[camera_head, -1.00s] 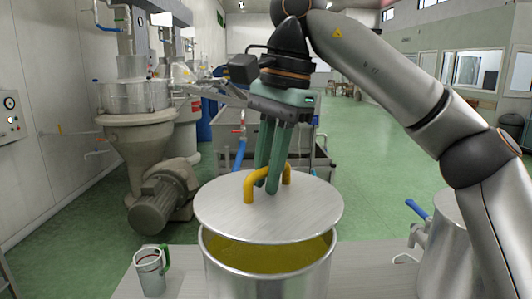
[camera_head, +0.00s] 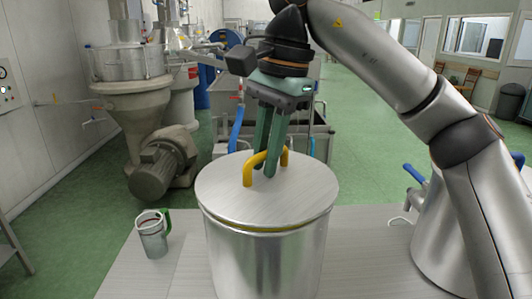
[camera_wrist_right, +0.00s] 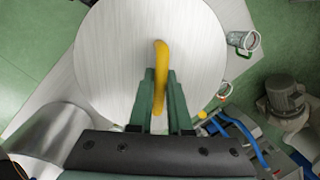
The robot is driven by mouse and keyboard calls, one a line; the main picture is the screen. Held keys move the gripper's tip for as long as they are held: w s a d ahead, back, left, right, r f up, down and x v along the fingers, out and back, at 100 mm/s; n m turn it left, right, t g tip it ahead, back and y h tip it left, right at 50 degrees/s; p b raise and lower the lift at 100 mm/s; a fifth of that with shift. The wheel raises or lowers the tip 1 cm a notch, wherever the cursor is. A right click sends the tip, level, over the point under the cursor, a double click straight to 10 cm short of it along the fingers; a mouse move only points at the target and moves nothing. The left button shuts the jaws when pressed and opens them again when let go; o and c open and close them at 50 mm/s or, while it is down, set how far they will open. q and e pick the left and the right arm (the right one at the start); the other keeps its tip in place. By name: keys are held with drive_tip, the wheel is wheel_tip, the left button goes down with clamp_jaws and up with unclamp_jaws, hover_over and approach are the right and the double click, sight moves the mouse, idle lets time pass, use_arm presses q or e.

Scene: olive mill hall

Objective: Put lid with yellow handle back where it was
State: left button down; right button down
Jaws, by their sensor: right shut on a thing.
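The round metal lid (camera_head: 225,195) with its yellow handle (camera_head: 248,175) lies over the mouth of the steel pot (camera_head: 265,262). A thin yellowish line shows under its front edge, so a small gap may be left there; I cannot tell whether it is fully seated. My right gripper (camera_head: 268,172) is shut on the yellow handle from above. In the right wrist view the handle (camera_wrist_right: 161,75) runs between the fingers (camera_wrist_right: 160,100), with the lid (camera_wrist_right: 115,55) spread below. My left gripper is not in view.
A metal cup with a green handle (camera_head: 152,238) stands on the table (camera_head: 180,275) left of the pot. A second steel vessel with a blue-levered tap (camera_head: 428,235) stands at the right, partly behind my arm. Mill machinery (camera_head: 135,105) stands behind at left.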

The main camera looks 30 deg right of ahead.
sight(280, 178)
drive_tip(key=shift+f, duration=0.45)
drive_tip(key=c, duration=0.8)
unclamp_jaws()
drive_tip(key=shift+o, duration=0.2)
wheel_tip(280, 178, up, 12)
drive_tip(key=s+d, duration=0.1)
drive_tip(key=shift+s+d+r, duration=0.15)
drive_tip(key=shift+d, duration=0.2)
